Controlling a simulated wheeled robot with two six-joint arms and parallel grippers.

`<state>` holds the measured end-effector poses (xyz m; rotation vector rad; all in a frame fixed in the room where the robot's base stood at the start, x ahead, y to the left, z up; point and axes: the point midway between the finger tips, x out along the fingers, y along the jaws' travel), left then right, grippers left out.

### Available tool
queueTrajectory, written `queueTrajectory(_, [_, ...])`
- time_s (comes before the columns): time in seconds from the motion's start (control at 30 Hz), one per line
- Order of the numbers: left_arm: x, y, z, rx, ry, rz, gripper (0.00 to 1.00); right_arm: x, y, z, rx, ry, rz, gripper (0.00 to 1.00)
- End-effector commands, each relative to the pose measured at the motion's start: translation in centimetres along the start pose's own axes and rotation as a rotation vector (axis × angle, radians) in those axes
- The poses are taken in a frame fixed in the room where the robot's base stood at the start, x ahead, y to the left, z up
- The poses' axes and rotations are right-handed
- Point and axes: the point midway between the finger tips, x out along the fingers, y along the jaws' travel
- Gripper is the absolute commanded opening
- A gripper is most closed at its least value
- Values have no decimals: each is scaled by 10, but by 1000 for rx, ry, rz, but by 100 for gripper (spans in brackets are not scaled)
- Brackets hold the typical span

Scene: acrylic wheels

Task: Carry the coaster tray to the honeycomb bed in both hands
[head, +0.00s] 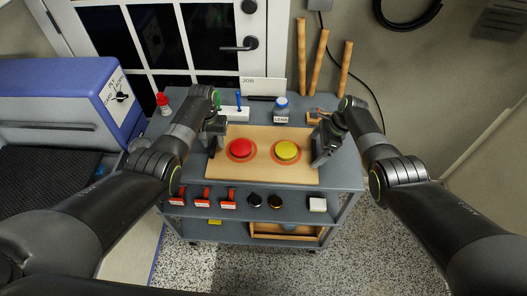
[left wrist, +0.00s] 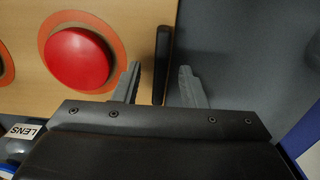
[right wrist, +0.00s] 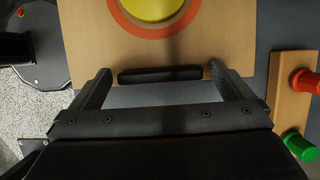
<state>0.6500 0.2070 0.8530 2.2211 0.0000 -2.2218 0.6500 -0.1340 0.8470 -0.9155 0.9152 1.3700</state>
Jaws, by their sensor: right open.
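The coaster tray (head: 263,172) is a light wooden board on the grey cart. It bears a red disc (head: 241,149) and a yellow disc (head: 286,151), each on an orange ring. My left gripper (head: 213,140) is open at its left end; in the left wrist view the black handle (left wrist: 163,65) lies between the fingers, with gaps on both sides. My right gripper (head: 322,145) is open at its right end; in the right wrist view the other black handle (right wrist: 160,75) lies lengthwise across the gap between the fingers. The honeycomb bed (head: 40,98) is dark, in the blue machine at left.
A lens jar (head: 281,112), a JOB card (head: 262,86) and a red-topped bottle (head: 163,103) stand behind the tray. The machine's blue lid (head: 70,68) rises beside the bed.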

Motion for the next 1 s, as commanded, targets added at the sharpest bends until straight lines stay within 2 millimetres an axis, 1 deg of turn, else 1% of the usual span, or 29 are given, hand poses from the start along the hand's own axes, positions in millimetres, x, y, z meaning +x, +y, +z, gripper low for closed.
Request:
queueTrajectory(0.23, [0,0,0,0,0,0,38,0,0,0,0,0,0,100])
queueTrajectory(0.27, [0,0,0,0,0,0,37,0,0,0,0,0,0,99])
queueTrajectory(0.53, [0,0,0,0,0,0,2,0,0,0,0,0,0,63])
queueTrajectory(0.57, [0,0,0,0,0,0,0,0,0,0,0,0,0,59])
queueTrajectory(0.77, [0,0,0,0,0,0,0,0,0,0,1,0,0,33])
queueTrajectory(1.0, [-1,0,-1,0,2,0,0,-1,-1,1,0,-1,-3,33])
